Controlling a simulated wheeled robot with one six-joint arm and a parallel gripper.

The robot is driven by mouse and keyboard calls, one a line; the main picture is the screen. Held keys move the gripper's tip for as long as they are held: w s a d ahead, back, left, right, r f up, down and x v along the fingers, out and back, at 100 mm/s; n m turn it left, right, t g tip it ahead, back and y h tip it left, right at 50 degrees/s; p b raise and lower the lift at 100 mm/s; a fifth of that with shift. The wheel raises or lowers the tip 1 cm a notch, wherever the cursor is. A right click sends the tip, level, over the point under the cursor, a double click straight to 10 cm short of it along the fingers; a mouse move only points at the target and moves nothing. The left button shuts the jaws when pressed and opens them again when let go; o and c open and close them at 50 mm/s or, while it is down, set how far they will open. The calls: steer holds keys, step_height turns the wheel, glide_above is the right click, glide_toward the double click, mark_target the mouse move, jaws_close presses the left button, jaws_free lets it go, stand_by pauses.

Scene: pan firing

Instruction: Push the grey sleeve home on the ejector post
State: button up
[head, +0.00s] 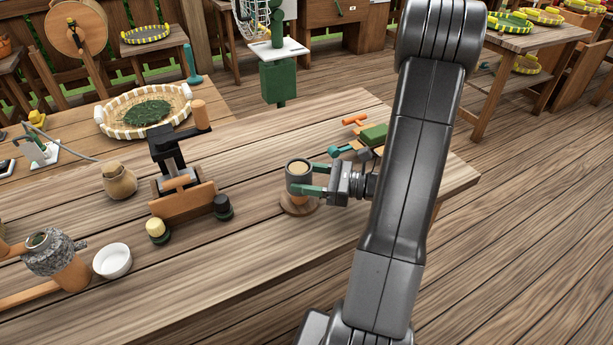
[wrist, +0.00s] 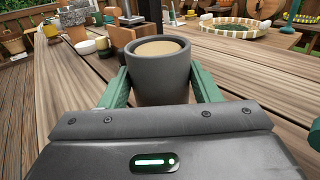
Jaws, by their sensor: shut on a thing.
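The grey sleeve (head: 299,178) is an upright dark grey cylinder around the ejector post, whose pale tan top (head: 298,168) shows inside its mouth. The post stands on a round brown wooden base (head: 299,207) on the table. My gripper (head: 311,180) reaches in from the right with green fingers on both sides of the sleeve, shut on it. In the wrist view the sleeve (wrist: 159,72) stands between the two fingers, and the post top (wrist: 158,49) sits a little below the rim. The sleeve's lower end is partly hidden by a finger.
A wooden press-like stand (head: 183,190) with a black top is left of the sleeve. Small tools and a green block (head: 374,134) lie behind my gripper. A white bowl (head: 112,261) and a tan jug (head: 118,181) are further left. The table front is clear.

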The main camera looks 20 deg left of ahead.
mark_target(306, 199)
steer(key=shift+f+b, duration=1.3)
steer(key=shift+f, duration=0.65)
steer(key=o, duration=1.3)
steer(key=d, duration=0.4)
steer(key=w+d, duration=0.1)
steer(key=d, duration=0.4)
steer(key=w+d, duration=0.1)
steer(key=d, duration=0.3)
steer(key=shift+w+d, duration=0.2)
steer(key=shift+d, duration=0.15)
steer(key=a, duration=0.4)
steer(key=s+a, duration=0.1)
steer(key=a, duration=0.4)
steer(key=s+a, duration=0.1)
steer(key=a, duration=0.3)
steer(key=shift+s+a, duration=0.25)
steer(key=shift+a, duration=0.15)
steer(key=shift+r+p, duration=0.3)
steer(key=shift+r, duration=0.05)
